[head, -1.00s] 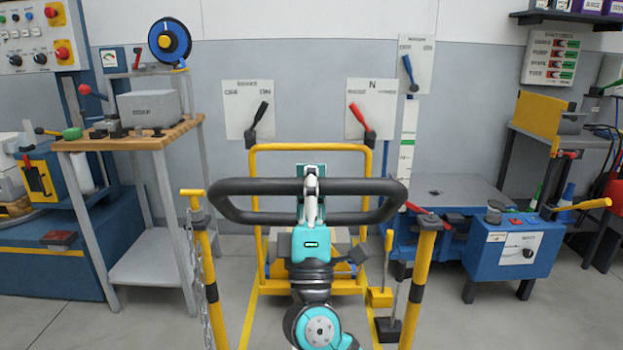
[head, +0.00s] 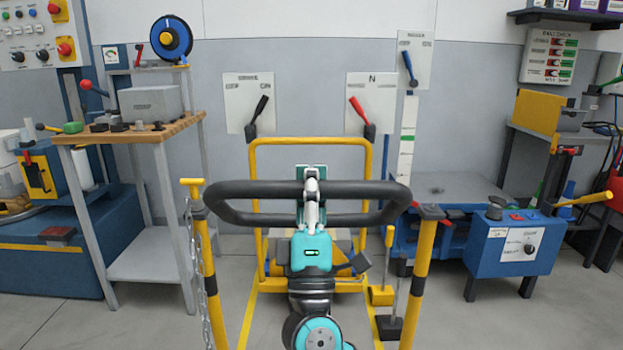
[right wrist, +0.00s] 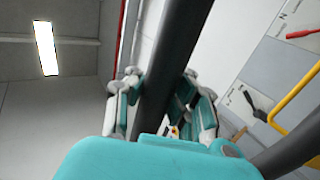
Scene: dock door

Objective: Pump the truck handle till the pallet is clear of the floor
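The black loop handle (head: 250,189) spans the middle of the head view, roughly level. My right gripper (head: 312,192) is at the middle of its upper bar. In the right wrist view the gripper's fingers (right wrist: 162,95) lie on both sides of the dark bar (right wrist: 172,70), close against it, and look shut on it. Behind my gripper, low inside a yellow frame (head: 310,141), a bit of tan wood (head: 343,245) shows, perhaps the pallet. My arm and gripper hide most of it, so its gap to the floor cannot be seen. My left gripper is not in view.
Yellow-and-black posts stand left (head: 207,270) and right (head: 421,270) of the handle; a chain hangs at the left one. A wooden-topped bench (head: 150,133) is at left, a blue box (head: 515,248) at right. Two floor pedals (head: 388,328) stand near the right post.

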